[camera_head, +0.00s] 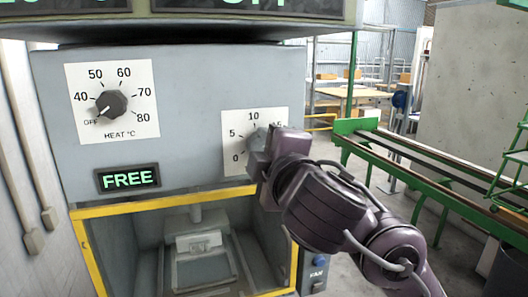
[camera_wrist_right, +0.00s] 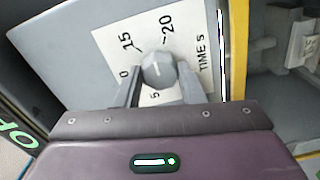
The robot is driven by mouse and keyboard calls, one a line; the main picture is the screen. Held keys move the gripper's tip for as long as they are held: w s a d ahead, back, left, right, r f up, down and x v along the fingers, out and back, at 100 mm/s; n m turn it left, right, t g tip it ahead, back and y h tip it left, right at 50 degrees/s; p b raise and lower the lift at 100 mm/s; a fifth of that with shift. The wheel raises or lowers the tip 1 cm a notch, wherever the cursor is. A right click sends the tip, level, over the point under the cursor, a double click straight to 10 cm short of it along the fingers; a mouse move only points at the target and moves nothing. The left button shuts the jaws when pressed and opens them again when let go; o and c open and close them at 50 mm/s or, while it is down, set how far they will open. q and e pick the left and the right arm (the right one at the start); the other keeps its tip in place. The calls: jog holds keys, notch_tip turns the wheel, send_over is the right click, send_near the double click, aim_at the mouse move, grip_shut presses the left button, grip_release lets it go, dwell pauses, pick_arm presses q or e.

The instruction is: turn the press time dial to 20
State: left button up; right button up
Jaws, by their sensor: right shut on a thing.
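The press time dial is a grey knob (camera_wrist_right: 158,70) on a white scale plate (camera_head: 240,122) at the right of the press front. In the right wrist view the plate shows 15, 20, 5 and "TIME S", and a finger partly covers the 10. A short white line shows on the knob's face; I cannot tell exactly which number it points to. My right gripper (camera_wrist_right: 160,88) has a finger on each side of the knob and is shut on it. In the head view the gripper (camera_head: 262,148) hides the knob and the plate's lower right. My left gripper is out of view.
A heat dial (camera_head: 111,103) sits at the upper left, above a lit "FREE" display (camera_head: 128,178). Below is the press opening with a yellow frame (camera_head: 85,250). A green-framed conveyor (camera_head: 430,165) stands at the right.

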jog(key=m+b, duration=0.1)
jog(key=m, duration=0.4)
jog(key=shift+f, duration=0.15)
jog(key=shift+m, duration=0.3)
dwell(0.3)
jog(key=o, duration=1)
jog(key=shift+s, duration=0.1)
jog(key=v, duration=0.7)
jog(key=shift+s+d+b, duration=0.1)
jog(key=shift+s+b, duration=0.15)
jog(key=shift+b, duration=0.15)
